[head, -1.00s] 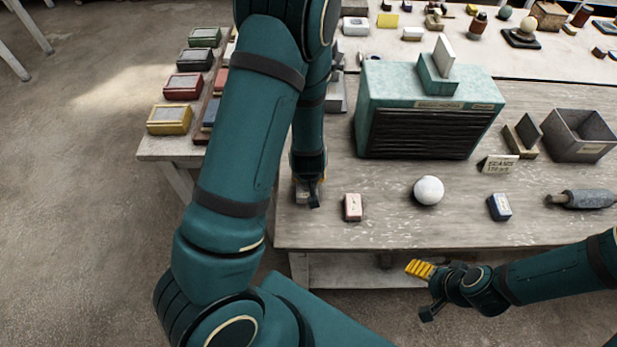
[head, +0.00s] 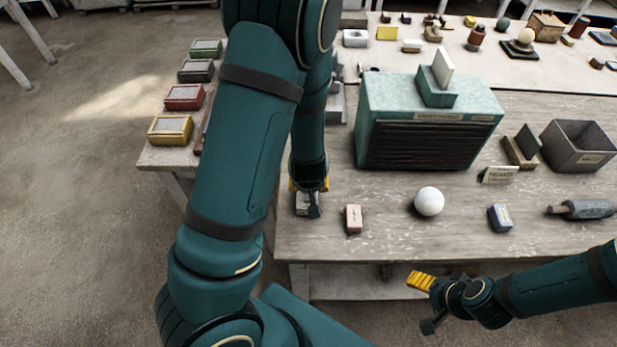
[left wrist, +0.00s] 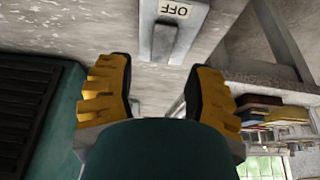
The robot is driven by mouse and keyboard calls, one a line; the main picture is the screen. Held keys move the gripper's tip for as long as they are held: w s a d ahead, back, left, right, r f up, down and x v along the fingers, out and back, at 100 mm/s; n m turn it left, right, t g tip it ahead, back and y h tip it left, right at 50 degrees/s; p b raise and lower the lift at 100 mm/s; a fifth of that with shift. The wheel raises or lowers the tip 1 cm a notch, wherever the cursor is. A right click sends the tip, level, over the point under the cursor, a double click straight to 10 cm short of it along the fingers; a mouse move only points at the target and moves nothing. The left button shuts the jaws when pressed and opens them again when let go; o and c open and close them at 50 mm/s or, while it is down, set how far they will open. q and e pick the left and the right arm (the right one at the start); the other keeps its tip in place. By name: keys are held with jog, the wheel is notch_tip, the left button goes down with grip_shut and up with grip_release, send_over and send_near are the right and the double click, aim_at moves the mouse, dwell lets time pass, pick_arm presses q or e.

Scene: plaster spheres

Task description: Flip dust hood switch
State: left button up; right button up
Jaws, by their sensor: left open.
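The switch is a small grey box (head: 306,208) near the left front of the table, partly hidden by my left gripper. In the left wrist view its grey plate shows a darker lever (left wrist: 163,42) and a pale "OFF" label (left wrist: 175,10), upside down. My left gripper (head: 309,192) is over the switch. In the left wrist view it is open (left wrist: 158,85), yellow fingers apart with nothing between them; contact with the lever cannot be told. The teal dust hood (head: 430,115) with a black grille stands on the table. My right gripper (head: 425,304) is open and empty off the front edge.
A pinkish block (head: 353,219), a white sphere (head: 429,201) and a blue block (head: 500,217) lie along the front of the table. A grey roller (head: 585,209) and an open grey bin (head: 580,146) are at the right. Coloured boxes (head: 170,129) stand at the left.

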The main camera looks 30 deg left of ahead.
pick_arm(q)
jog(key=v, duration=0.8)
jog(key=shift+r, duration=0.4)
jog(key=shift+s+d, duration=0.1)
jog(key=shift+s, duration=0.05)
dwell(0.3)
